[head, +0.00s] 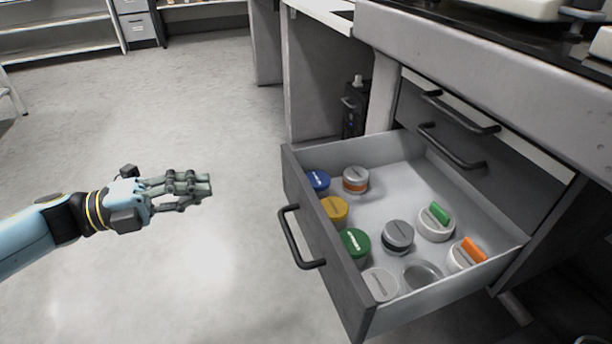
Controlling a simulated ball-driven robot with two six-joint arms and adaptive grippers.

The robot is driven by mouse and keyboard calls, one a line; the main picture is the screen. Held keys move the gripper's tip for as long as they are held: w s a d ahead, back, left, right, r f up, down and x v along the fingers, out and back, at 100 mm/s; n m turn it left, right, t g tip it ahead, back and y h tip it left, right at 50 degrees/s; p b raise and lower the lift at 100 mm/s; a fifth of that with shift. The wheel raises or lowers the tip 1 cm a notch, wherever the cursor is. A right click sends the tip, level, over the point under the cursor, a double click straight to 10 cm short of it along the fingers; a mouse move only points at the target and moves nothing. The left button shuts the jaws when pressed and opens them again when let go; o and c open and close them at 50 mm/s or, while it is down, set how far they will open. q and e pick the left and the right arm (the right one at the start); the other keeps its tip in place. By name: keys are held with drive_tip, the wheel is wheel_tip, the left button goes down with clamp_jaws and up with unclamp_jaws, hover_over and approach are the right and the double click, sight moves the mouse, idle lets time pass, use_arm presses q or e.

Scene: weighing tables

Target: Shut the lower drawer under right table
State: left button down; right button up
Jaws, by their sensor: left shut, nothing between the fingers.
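The lower drawer (325,245) under the right table (470,70) is pulled well out. Its grey front faces left and carries a dark bar handle (297,238). Several round jars with coloured lids stand inside it, among them a green-lidded jar (355,245) and a grey-lidded jar (398,236). My left gripper (208,190) is shut and empty, out over the floor to the left of the drawer front, apart from the handle. My right gripper is not in view.
Closed drawers with bar handles (455,148) sit above the open one. A dark device (354,108) stands in the recess behind the drawer. White shelves (60,35) are at the far left. The floor (190,100) between is clear.

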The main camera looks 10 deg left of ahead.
sight(292, 168)
use_arm(q)
drive_tip(key=b+x, duration=0.2)
drive_tip(key=x, duration=1)
drive_tip(key=shift+f+b, duration=0.15)
drive_tip(key=shift+b, duration=0.2)
drive_tip(key=shift+w+d, duration=0.45)
drive_tip(key=shift+d, duration=0.1)
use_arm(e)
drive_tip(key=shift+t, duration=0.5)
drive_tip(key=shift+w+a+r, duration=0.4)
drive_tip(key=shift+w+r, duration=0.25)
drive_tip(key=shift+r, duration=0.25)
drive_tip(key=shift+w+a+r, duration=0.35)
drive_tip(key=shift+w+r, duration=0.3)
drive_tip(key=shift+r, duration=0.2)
use_arm(q)
drive_tip(key=shift+d, duration=0.1)
